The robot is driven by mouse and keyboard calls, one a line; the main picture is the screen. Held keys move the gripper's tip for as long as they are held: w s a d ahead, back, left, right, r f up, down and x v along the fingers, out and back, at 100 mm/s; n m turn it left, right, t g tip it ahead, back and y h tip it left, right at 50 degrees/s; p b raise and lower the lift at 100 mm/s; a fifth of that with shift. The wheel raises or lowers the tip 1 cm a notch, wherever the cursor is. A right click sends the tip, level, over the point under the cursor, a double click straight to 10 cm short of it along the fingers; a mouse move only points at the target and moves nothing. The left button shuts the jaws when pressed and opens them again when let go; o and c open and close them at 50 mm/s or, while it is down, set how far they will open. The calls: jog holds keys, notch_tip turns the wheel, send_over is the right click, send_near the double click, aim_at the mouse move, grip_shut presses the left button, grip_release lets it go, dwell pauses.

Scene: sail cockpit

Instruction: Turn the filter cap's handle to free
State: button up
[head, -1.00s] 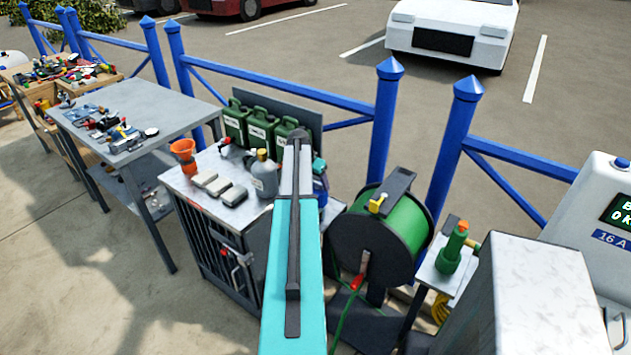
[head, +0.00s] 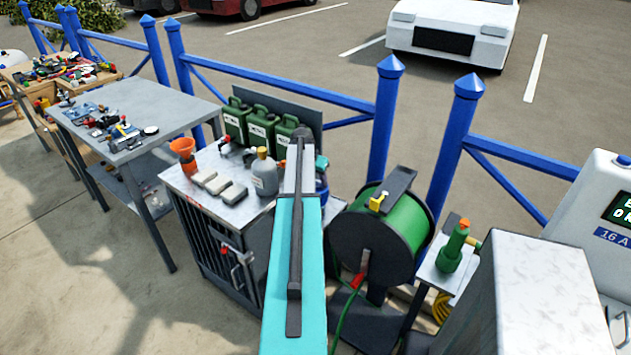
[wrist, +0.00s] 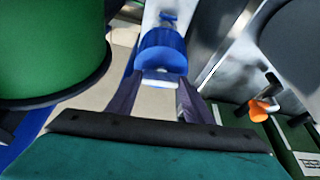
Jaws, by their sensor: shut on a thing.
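A blue round cap-like part (wrist: 160,52), which I take to be the filter cap, stands ahead of my gripper in the wrist view. A smaller blue piece shows beyond it. My gripper (wrist: 158,82) has its two dark fingers at the near edge of this part, one on each side. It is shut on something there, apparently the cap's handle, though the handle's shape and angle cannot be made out. In the head view my arm hides the gripper and most of the blue body (head: 321,180), which shows only at the arm's right side.
A cable reel (head: 408,228) stands close to the right of my arm. Green canisters (head: 258,128), a grey bottle (head: 264,174) and an orange funnel (head: 183,150) stand on the cabinet top to the left. A blue fence (head: 385,135) runs behind.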

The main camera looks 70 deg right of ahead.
jog(key=n+b, duration=0.1)
jog(key=n, duration=0.1)
jog(key=n+t, duration=0.1)
jog(key=n, duration=0.1)
jog(key=shift+s+f+t+b, duration=0.1)
jog(key=shift+s+t+b, duration=0.1)
jog(key=shift+t+b, duration=0.15)
jog(key=n+b, duration=0.1)
jog(key=n, duration=0.1)
jog(key=n+t, duration=0.1)
jog(key=n, duration=0.1)
jog(key=shift+s+d+t+y+b, duration=0.1)
jog(key=shift+t+y+b, duration=0.15)
jog(key=shift+y+b, duration=0.1)
jog(key=n+b, duration=0.1)
jog(key=n, duration=0.1)
jog(key=n+t+y+b, duration=0.1)
jog(key=n, duration=0.2)
jog(key=shift+s+d+n+y, duration=0.1)
jog(key=shift+d+n+y, duration=0.1)
jog(key=shift+n+y, duration=0.1)
jog(key=shift+n+t+y+b, duration=0.3)
jog(key=shift+n+y+b, duration=0.2)
jog(key=shift+n, duration=1)
jog(key=o, duration=1.1)
jog(key=shift+c, duration=0.2)
jog(key=shift+s, duration=0.1)
